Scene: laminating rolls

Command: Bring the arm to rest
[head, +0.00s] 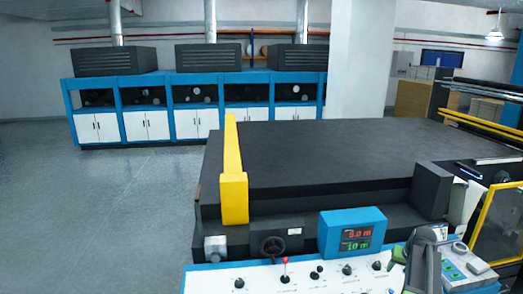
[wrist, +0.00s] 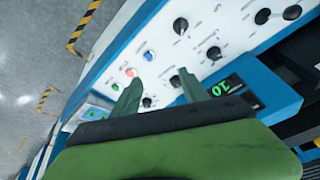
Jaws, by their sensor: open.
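My gripper (wrist: 160,92) shows in the wrist view as two green fingers, spread apart with nothing between them. It hangs over a white control panel (wrist: 145,42) with black knobs and small coloured buttons. Whether the fingertips touch the panel is not clear. In the head view, grey and green parts of my arm (head: 425,262) stand at the lower right, in front of the panel (head: 255,280); the fingertips are hard to make out there.
A blue display box (head: 351,233) with red and green digits stands behind the panel. A large black machine bed (head: 330,150) with a yellow guard (head: 234,195) fills the middle. Blue cabinets (head: 170,108) line the back wall. Open floor (head: 100,200) lies to the left.

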